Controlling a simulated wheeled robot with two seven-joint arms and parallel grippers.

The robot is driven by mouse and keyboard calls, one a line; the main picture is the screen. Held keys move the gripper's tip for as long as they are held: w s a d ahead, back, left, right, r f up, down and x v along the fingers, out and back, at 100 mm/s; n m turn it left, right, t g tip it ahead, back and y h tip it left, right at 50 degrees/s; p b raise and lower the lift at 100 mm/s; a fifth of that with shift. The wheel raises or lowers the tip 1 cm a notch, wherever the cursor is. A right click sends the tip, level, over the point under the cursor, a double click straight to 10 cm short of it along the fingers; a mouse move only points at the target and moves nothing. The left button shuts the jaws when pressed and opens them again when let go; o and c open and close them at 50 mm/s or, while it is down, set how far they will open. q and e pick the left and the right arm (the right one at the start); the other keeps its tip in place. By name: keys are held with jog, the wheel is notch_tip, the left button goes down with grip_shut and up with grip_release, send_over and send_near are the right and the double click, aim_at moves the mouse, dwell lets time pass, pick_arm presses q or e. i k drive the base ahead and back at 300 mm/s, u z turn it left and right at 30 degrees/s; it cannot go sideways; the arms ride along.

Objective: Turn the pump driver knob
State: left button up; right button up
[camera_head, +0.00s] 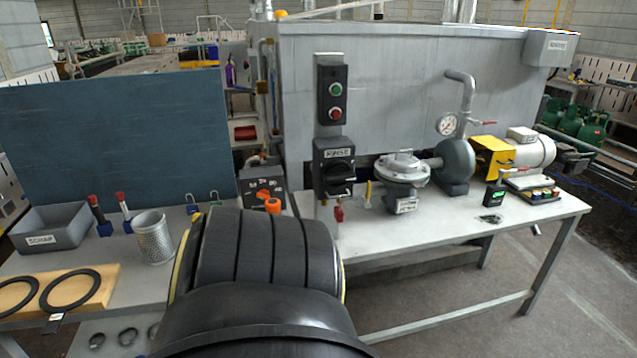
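I cannot tell for sure which control is the pump driver knob. A grey pump (456,165) with a gauge and pipe stands on the right bench, beside a yellow guard (491,157) and a cream motor (530,150). Neither gripper is in view.
The large black shape hides the bench's front middle. A switch box (331,92) with green and red buttons hangs above the black knob. A valve body (402,169) stands right of it. A mesh cup (152,237) and grey bin (63,229) stand left.

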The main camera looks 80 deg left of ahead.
aim_at(264, 194)
jog(key=u, duration=0.7)
jog(key=i, duration=1.35)
jog(key=u, duration=1.2)
